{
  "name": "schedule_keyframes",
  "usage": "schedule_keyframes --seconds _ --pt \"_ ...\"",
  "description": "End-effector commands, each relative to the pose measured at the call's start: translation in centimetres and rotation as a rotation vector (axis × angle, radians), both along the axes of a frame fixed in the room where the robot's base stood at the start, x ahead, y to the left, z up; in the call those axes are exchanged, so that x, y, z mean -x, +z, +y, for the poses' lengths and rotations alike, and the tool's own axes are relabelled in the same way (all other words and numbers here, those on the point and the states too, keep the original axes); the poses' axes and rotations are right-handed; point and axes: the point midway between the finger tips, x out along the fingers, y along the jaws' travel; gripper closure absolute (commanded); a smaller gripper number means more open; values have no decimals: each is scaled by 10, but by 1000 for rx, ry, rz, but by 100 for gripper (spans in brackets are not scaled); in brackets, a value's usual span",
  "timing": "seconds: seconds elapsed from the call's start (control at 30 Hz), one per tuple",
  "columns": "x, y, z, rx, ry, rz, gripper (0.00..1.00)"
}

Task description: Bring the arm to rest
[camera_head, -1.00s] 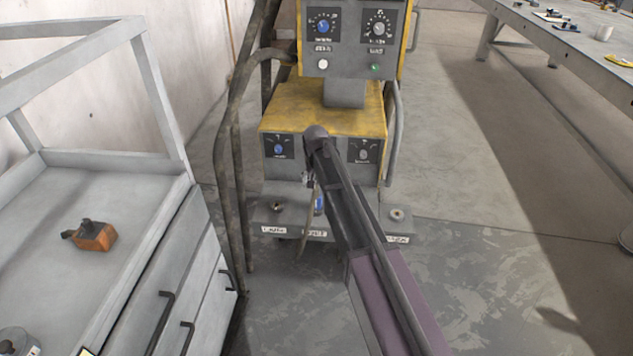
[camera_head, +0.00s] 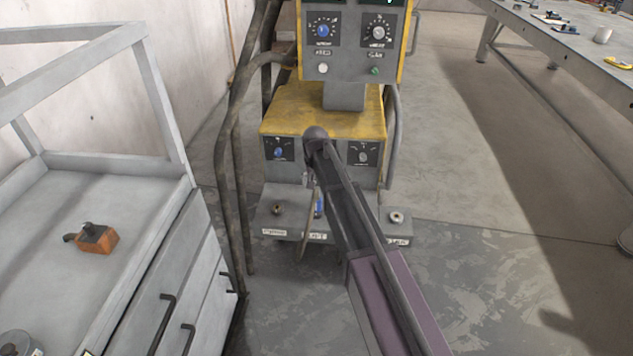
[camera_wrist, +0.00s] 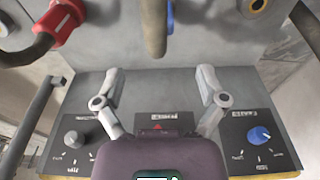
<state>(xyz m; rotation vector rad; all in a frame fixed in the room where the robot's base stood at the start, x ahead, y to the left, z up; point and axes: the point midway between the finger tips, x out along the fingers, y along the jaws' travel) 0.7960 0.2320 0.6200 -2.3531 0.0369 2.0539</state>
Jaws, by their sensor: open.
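My gripper (camera_wrist: 157,84) shows in the wrist view with its two fingers spread wide apart and nothing between them. Beyond the fingers is the grey front panel of the yellow and grey machine (camera_head: 290,110), with a black knob (camera_wrist: 71,137) at the left and a blue knob (camera_wrist: 259,135) at the right. In the head view my arm reaches from the lower right up to the front of this machine. I cannot tell from these frames whether any finger touches the panel.
In the wrist view a red connector (camera_wrist: 62,22) and a hanging brown cable (camera_wrist: 155,28) are close beyond the fingers. A grey cart (camera_head: 60,195) with an orange tool (camera_head: 97,239) stands at the left. A long workbench (camera_head: 580,50) stands at the right.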

Motion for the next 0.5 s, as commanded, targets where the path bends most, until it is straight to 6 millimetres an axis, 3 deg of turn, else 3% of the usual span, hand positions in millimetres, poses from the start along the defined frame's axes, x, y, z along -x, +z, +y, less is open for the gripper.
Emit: schedule_keyframes --seconds 0.17,0.27,0.37,0.5 --pt "7 0 -8 1 0 3 9" --pt "19 0 -24 3 0 10 9" --pt "39 0 -50 5 0 20 9" --pt "81 -1 -96 9 3 43 9"
